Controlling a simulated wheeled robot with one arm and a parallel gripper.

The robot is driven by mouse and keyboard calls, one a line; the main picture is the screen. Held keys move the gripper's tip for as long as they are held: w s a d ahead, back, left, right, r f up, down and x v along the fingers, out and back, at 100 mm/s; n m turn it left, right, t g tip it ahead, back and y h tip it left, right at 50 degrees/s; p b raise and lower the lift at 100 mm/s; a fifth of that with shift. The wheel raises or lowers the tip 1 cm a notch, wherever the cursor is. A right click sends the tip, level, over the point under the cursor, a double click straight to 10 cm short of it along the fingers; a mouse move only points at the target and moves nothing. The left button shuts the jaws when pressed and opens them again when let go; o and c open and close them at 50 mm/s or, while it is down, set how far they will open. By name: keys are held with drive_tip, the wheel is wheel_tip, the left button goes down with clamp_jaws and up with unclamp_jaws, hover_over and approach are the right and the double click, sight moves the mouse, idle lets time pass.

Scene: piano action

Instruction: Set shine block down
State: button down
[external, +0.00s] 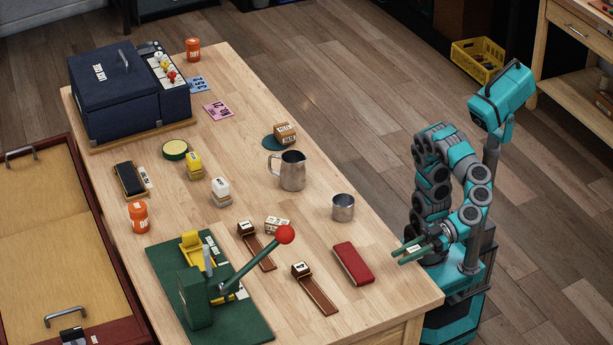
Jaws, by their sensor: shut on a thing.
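My gripper (410,254) is at the right edge of the table, with its green fingers pointing left. It is shut on a small block with a white label (413,248), which I take to be the shine block. The fingers hide most of the block, and its label is too small to read. The gripper appears to be just above the wooden table (385,285), right of a red case (353,263). I cannot tell the exact height of the block above the wood.
A metal cup (343,207) and a steel pitcher (292,171) stand left of my gripper. A green press (196,300) with a red-knobbed lever and two wooden key pieces (315,289) occupy the front. Bare wood lies around the red case.

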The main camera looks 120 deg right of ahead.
hover_over(393, 293)
drive_tip(key=shift+s+d+f, duration=0.3)
drive_tip(key=shift+f, duration=0.05)
drive_tip(key=shift+w+a+f+b, duration=0.15)
drive_tip(key=shift+w+f+b, duration=0.1)
drive_tip(key=shift+f, duration=0.15)
drive_tip(key=shift+w+a+f+b, duration=0.1)
drive_tip(key=shift+a+f+b, duration=0.1)
drive_tip(key=shift+f, duration=0.15)
drive_tip(key=shift+d+f+p, duration=0.1)
drive_tip(key=shift+f+p, duration=0.6)
drive_tip(key=shift+f, duration=0.15)
drive_tip(key=shift+f, duration=0.1)
drive_tip(key=c, duration=0.7)
unclamp_jaws()
drive_tip(key=shift+f, duration=0.1)
drive_tip(key=shift+o, duration=0.2)
drive_tip(key=b, duration=0.2)
drive_tip(key=shift+f+b, duration=0.35)
drive_tip(key=s+r, duration=0.1)
drive_tip(key=s, duration=0.1)
drive_tip(key=s+p, duration=0.1)
drive_tip(key=s, duration=0.1)
drive_tip(key=s+r+p, duration=0.1)
drive_tip(key=s, duration=0.2)
drive_tip(key=shift+r, duration=0.35)
drive_tip(key=shift+o, duration=1.3)
drive_tip(key=shift+s, duration=0.35)
